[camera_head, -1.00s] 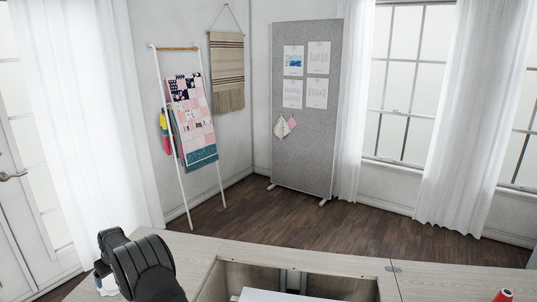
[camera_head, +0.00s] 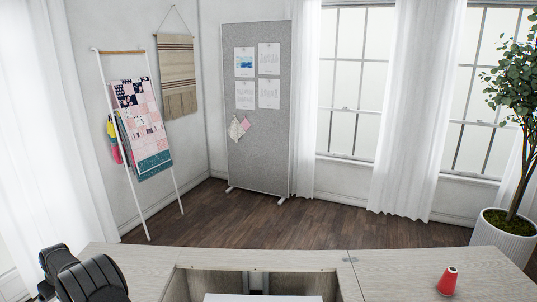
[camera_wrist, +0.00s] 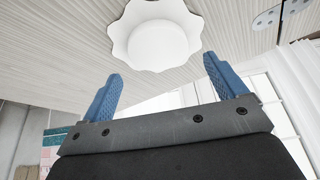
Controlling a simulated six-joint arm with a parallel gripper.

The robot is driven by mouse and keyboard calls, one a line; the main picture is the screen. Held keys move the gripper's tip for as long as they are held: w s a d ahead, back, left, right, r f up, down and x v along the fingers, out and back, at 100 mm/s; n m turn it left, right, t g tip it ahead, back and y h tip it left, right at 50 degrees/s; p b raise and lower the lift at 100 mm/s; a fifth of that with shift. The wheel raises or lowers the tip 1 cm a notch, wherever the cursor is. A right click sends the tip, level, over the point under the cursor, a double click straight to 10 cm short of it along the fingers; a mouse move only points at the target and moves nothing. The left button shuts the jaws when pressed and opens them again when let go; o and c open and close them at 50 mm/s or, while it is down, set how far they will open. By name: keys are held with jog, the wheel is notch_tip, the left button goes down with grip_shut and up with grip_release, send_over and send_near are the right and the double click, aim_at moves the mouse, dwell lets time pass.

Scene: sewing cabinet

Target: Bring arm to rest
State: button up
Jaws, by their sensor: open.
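My gripper (camera_wrist: 160,88) shows in the wrist view with its two blue fingers spread wide apart. Nothing is between the fingers. Beyond the fingertips is a white object with a scalloped rim and a round middle (camera_wrist: 155,40), against the pale wood-grain surface (camera_wrist: 60,60). It is apart from the fingers. In the head view, dark rounded parts of my arm are at the lower left, and the gripper itself is out of sight there.
The pale wood sewing cabinet (camera_head: 410,275) has an open recess (camera_head: 215,280) at its front middle. A red thread spool (camera_head: 447,281) stands on its right side. A grey pinboard (camera_head: 257,165), a ladder rack (camera_head: 177,195) and a potted plant (camera_head: 505,232) stand beyond on the floor.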

notch_tip(320, 180, down, 2)
jog(key=shift+f, duration=0.1)
jog(key=v, duration=1.1)
jog(key=x, duration=1.1)
jog(key=shift+f, duration=0.45)
notch_tip(320, 180, up, 4)
jog(key=shift+w+r, duration=0.1)
jog(key=shift+r, duration=0.15)
jog(key=w+d+r, duration=0.5)
jog(key=d+r, duration=0.6)
jog(key=r, duration=0.1)
jog(key=w+d+m, duration=0.2)
jog(key=w+d, duration=0.5)
jog(key=d, duration=0.3)
jog(key=w+d+m+t+h, duration=0.1)
jog(key=w+d+m, duration=0.1)
jog(key=w+d, duration=0.5)
jog(key=w+d+m, duration=0.2)
jog(key=w+d, duration=0.5)
jog(key=d, duration=0.7)
jog(key=shift+w+d+f+m+t+h, duration=0.25)
jog(key=shift+w+m+t+h, duration=0.05)
jog(key=shift+t+h, duration=0.1)
